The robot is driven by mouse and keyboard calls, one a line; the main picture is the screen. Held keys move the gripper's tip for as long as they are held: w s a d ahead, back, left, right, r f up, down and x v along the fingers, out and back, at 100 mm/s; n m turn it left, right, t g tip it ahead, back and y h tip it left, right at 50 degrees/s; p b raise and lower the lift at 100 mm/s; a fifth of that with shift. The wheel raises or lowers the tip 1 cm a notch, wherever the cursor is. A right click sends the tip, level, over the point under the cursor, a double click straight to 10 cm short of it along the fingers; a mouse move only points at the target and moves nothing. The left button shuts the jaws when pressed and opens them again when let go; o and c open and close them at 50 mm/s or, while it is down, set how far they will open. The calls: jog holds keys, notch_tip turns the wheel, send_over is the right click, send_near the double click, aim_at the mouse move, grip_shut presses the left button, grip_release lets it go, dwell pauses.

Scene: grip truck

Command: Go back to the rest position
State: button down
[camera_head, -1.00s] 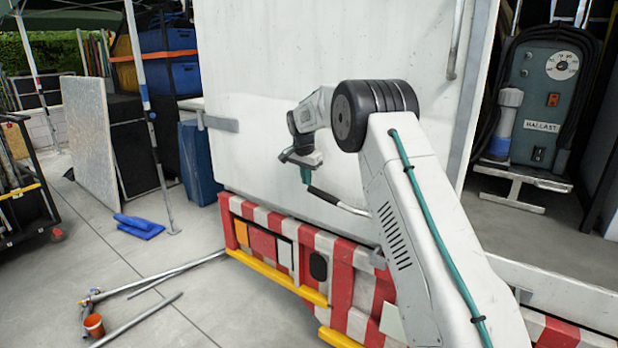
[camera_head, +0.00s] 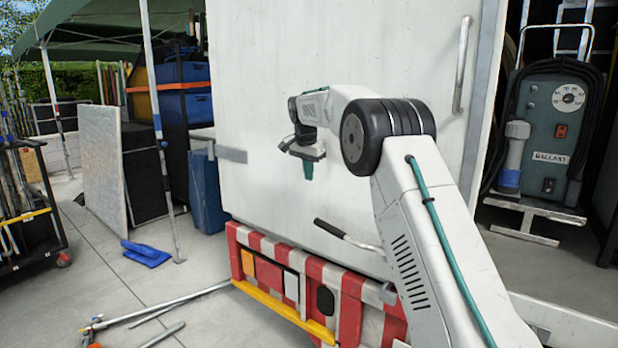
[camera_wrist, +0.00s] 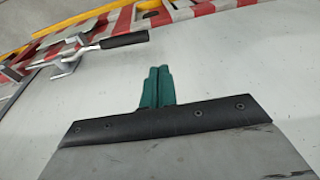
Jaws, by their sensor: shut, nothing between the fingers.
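My gripper (camera_head: 308,170) is in front of the truck's white door (camera_head: 265,90), its teal fingers pointing down. In the wrist view the teal fingers (camera_wrist: 158,86) are together with nothing between them. A door lever with a black grip (camera_head: 331,229) is below and to the right of my gripper, apart from it. The lever grip also shows in the wrist view (camera_wrist: 124,40), up and to the left of the fingers. Part of the lever is hidden behind my arm.
A red-and-white striped bumper (camera_head: 350,295) with a yellow bar runs below the door. A ballast unit (camera_head: 545,130) stands in the opening at right. A blue cloth (camera_head: 146,254), metal poles (camera_head: 160,304) and a cart (camera_head: 25,215) are at left. Paving between them is clear.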

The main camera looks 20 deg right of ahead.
dwell(0.4)
jog(key=s+f+n+g, duration=0.1)
jog(key=s+f+n, duration=0.2)
jog(key=s+f, duration=0.15)
jog(key=s+a+n, duration=0.3)
jog(key=s+a, duration=0.1)
jog(key=s, duration=1.4)
jog(key=s+a+r+n+y, duration=0.1)
jog(key=s+a+n, duration=0.2)
jog(key=s, duration=1.4)
jog(key=s+a+n, duration=0.3)
jog(key=s+a, duration=0.2)
jog(key=s, duration=1.3)
jog(key=shift+s+a+r+t+y, duration=0.2)
jog(key=shift+s+r+t+y, duration=0.05)
jog(key=shift+s+t+y, duration=0.05)
